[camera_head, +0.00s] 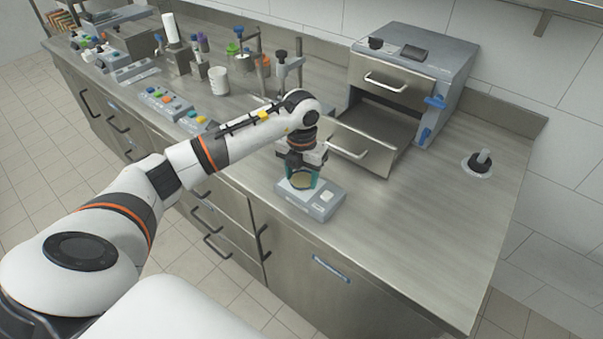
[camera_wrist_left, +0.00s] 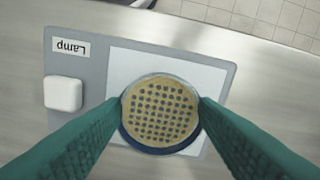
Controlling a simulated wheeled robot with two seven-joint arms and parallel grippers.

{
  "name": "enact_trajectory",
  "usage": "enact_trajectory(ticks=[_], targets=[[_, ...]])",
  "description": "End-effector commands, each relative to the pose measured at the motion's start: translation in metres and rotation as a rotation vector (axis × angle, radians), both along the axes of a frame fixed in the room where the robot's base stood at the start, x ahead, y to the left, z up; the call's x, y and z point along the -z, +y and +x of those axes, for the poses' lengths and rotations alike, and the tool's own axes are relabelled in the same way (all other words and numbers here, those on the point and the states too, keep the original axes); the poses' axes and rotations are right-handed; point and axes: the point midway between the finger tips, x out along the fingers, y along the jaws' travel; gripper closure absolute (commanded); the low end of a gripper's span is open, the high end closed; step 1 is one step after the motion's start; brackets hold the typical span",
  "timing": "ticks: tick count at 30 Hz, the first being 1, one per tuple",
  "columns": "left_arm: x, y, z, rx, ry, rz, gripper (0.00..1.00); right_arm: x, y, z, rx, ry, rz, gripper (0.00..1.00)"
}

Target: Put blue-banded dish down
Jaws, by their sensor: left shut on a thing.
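The blue-banded dish (camera_wrist_left: 160,112) is round, with a tan face covered in a grid of dark dots and a dark blue rim at its lower edge. My left gripper (camera_head: 301,181) has its two teal fingers shut on the dish from both sides; the fingers also show in the left wrist view (camera_wrist_left: 161,104). I cannot tell whether the dish touches the panel. My right gripper is not in view.
A metal cabinet (camera_head: 413,71) with an open drawer (camera_head: 372,134) stands behind the gripper. Bottles, a white cup (camera_head: 218,80) and button boxes crowd the back left. The counter's front right is clear.

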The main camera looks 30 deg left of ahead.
Motion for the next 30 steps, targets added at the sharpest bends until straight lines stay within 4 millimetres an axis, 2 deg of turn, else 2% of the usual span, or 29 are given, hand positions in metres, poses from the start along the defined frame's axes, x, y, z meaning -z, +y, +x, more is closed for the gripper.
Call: enact_trajectory(ticks=[1,2,5,6,17,20,30], targets=[[0.003,0.000,0.000,0.000,0.000,0.000,0.67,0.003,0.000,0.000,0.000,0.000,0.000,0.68],[0.002,0.000,0.000,0.000,0.000,0.000,0.42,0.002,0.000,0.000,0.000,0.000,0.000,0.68],[0.002,0.000,0.000,0.000,0.000,0.000,0.26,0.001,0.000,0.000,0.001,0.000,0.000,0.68],[0.002,0.000,0.000,0.000,0.000,0.000,0.24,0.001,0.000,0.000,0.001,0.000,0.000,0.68],[-0.005,0.000,0.001,0.000,-0.002,0.000,0.24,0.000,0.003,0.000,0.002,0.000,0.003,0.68],[-0.019,0.000,0.001,-0.001,-0.005,0.001,0.24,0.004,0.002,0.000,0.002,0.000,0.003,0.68],[-0.091,0.000,0.001,0.000,-0.005,0.000,0.24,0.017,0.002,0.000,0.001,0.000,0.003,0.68]])
